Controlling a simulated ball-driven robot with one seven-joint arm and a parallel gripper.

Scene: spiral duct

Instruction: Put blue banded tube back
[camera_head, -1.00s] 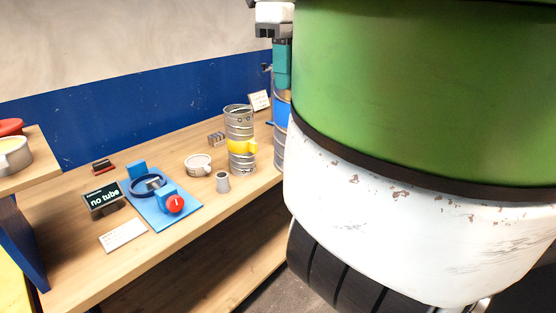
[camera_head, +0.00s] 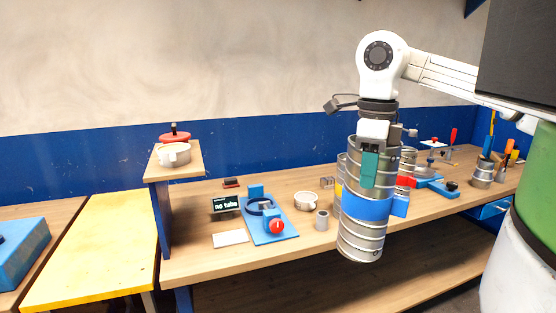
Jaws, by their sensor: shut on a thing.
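The blue banded tube (camera_head: 366,208) is a grey metal spiral duct with a wide blue band, held upright in front of the bench. My gripper (camera_head: 371,165) is at its upper end, with a green finger against the tube's near wall, shut on it. The tube's lower end hangs in front of the bench's front edge. Behind it stands another metal tube, mostly hidden, with a bit of yellow band (camera_head: 337,193) showing at its left side.
A blue fixture (camera_head: 268,226) with a black ring and red knob stands on the bench, beside a display (camera_head: 226,205) reading "no tube". A small grey cup (camera_head: 322,220) and white bowl (camera_head: 306,200) are close left of the held tube. Blue tools (camera_head: 438,187) lie to the right.

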